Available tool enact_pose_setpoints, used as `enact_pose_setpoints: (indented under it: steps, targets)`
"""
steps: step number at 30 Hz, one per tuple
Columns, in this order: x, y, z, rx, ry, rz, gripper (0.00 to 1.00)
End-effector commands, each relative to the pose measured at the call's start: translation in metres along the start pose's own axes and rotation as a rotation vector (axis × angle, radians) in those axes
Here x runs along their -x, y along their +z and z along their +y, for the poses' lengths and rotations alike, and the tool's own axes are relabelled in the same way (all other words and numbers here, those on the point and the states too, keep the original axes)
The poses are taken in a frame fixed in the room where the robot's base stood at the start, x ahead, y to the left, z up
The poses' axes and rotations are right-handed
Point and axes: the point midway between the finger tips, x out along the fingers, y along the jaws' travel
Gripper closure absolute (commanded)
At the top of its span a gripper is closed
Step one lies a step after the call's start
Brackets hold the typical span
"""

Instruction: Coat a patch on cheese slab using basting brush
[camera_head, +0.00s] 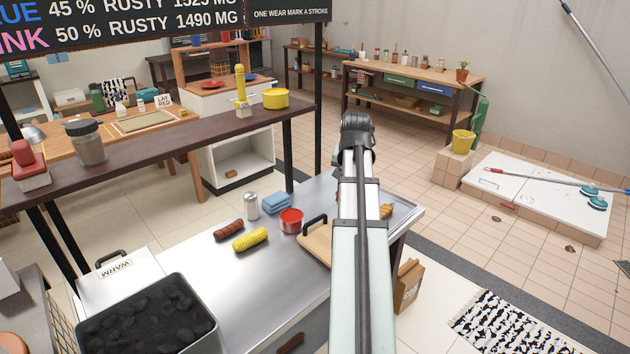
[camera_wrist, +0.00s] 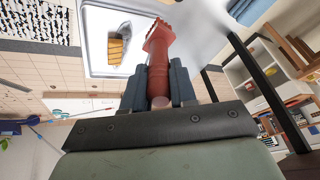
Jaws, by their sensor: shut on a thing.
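My gripper (camera_wrist: 157,82) is shut on a red basting brush (camera_wrist: 160,55) in the wrist view. The brush's flared, fringed head points away from the fingers, over a pale tray. An orange-yellow piece with dark stripes (camera_wrist: 118,48), perhaps the cheese slab, lies on the tray left of the brush head; the brush appears apart from it. What looks like the same piece (camera_head: 386,211) shows beside my arm in the head view. A red bowl (camera_head: 291,221) with red contents stands on the steel counter. My arm hides the gripper and brush in the head view.
A wooden board (camera_head: 316,244), corn cob (camera_head: 251,239), sausage (camera_head: 229,229), shaker (camera_head: 252,206) and folded blue cloth (camera_head: 276,202) lie left of my arm. A charcoal box (camera_head: 150,318) is at lower left. A dark raised shelf (camera_head: 190,140) runs behind the counter.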

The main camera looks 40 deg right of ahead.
Motion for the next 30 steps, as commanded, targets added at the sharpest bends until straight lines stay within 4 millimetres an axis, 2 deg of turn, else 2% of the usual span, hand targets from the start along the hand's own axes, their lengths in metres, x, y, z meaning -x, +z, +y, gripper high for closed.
enact_pose_setpoints:
  steps: [1, 9, 14, 18, 24, 30]
  targets:
    - [0.0, -0.011, 0.018, -0.024, 0.014, 0.005, 1.0]
    - [0.001, -0.049, 0.099, -0.095, 0.068, 0.021, 1.0]
    - [0.002, -0.069, 0.138, -0.096, 0.082, 0.025, 1.0]
    - [0.003, -0.092, 0.166, -0.042, 0.078, 0.024, 1.0]
    - [0.0, -0.12, 0.162, 0.158, 0.022, 0.016, 1.0]
    - [-0.001, -0.132, 0.159, 0.392, -0.049, 0.012, 1.0]
